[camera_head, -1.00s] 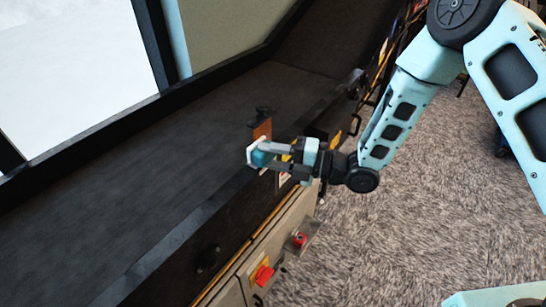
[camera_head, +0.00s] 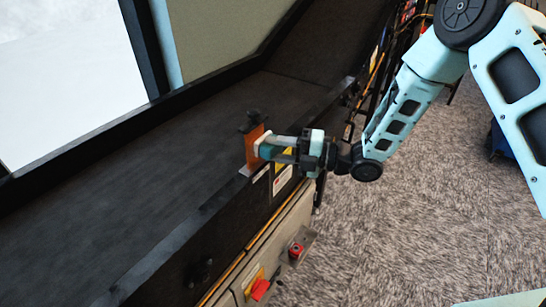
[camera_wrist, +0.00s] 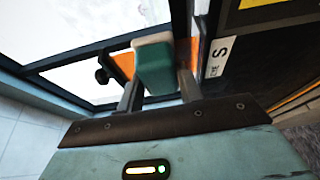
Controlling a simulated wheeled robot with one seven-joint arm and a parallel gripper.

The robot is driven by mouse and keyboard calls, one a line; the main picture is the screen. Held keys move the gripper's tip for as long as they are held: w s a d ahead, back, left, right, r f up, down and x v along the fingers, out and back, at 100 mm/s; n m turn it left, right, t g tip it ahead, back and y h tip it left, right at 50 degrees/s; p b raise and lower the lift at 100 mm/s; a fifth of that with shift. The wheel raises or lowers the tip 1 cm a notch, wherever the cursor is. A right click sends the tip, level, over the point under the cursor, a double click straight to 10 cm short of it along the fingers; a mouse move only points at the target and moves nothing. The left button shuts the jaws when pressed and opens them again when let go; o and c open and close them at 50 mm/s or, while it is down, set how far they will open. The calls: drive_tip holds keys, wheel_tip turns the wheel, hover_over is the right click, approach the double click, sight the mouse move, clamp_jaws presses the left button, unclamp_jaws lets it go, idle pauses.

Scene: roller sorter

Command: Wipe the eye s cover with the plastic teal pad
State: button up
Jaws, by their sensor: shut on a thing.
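My gripper (camera_head: 278,149) is shut on the teal pad (camera_head: 268,152), which has a pale white face on its far side. In the wrist view the pad (camera_wrist: 156,68) sits between the two fingers (camera_wrist: 158,88). The eye is an orange-brown upright block (camera_head: 252,148) with a dark knob on top, standing on the conveyor's near edge. The pad's white face is right beside the block in the head view; I cannot tell whether they touch. In the wrist view part of the orange block (camera_wrist: 125,64) shows behind the pad, and the rest is hidden.
The dark conveyor belt (camera_head: 130,165) runs behind the block, with a black side rail along its near edge. A red switch (camera_head: 260,289) and a red button (camera_head: 296,249) sit on the panel below. Carpeted floor is open at right.

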drive_tip(key=shift+w+d+b, duration=0.3)
drive_tip(key=shift+w+b, duration=0.1)
drive_tip(key=s+a+b, duration=0.3)
drive_tip(key=s+a, duration=0.1)
drive_tip(key=s, duration=0.1)
drive_tip(key=shift+s, duration=0.15)
idle(0.6)
drive_tip(key=shift+s+d+b, duration=0.4)
drive_tip(key=shift+s+d, duration=0.55)
drive_tip(key=shift+d, duration=0.25)
drive_tip(key=shift+s+d+b, duration=0.4)
drive_tip(key=shift+s+d, duration=0.5)
drive_tip(key=shift+d, duration=0.25)
drive_tip(key=shift+d, duration=0.1)
